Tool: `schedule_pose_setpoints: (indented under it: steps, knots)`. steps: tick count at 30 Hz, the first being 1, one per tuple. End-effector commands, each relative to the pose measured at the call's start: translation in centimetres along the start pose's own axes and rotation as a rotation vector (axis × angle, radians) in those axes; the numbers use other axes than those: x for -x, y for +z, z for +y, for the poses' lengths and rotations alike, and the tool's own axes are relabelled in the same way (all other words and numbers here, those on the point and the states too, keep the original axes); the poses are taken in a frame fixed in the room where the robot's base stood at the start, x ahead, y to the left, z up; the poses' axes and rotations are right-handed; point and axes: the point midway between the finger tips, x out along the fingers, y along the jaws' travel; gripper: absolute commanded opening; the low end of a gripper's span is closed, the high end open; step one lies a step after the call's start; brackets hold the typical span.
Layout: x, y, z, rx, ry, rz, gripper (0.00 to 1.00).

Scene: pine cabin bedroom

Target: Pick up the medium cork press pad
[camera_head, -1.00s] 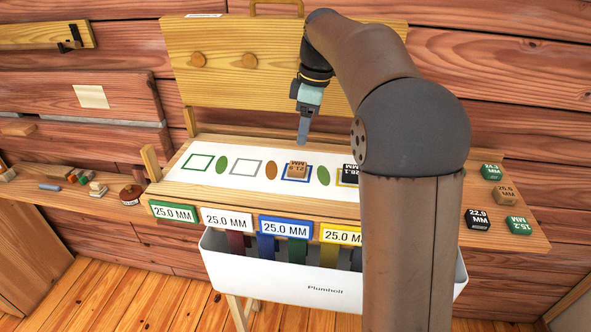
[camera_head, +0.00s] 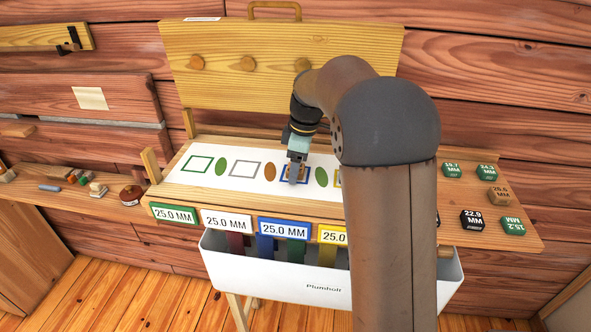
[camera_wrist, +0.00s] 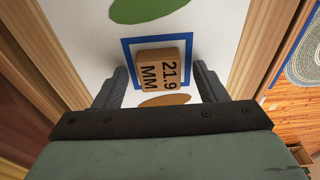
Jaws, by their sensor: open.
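A cork-coloured pad marked 21.9 MM (camera_wrist: 160,68) lies inside a blue square outline on the white strip. It also shows in the head view (camera_head: 303,171), partly hidden by my fingers. My gripper (camera_head: 293,182) is low over this pad. In the wrist view my gripper (camera_wrist: 163,84) is open, with one finger towards each side of the pad; I cannot tell whether either touches it. Another cork-coloured pad (camera_head: 499,197) lies at the right end of the shelf, its number hard to read.
Green pads (camera_head: 513,227) and a black 22.9 MM pad (camera_head: 472,220) lie at the right. The white strip (camera_head: 262,189) has outlined squares and coloured ovals. An upright wooden board (camera_head: 225,95) stands behind. A white bin (camera_head: 285,282) hangs below. My arm hides the strip's right part.

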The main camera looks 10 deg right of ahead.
Motion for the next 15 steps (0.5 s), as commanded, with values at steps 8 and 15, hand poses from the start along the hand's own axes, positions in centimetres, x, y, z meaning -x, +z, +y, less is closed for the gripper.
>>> schedule_pose_setpoints:
  steps: [8, 15]
  knots:
    - [0.05, 0.00, 0.01, 0.000, 0.001, 0.000, 0.18]
    - [0.08, 0.00, 0.02, 0.000, 0.001, 0.000, 0.18]
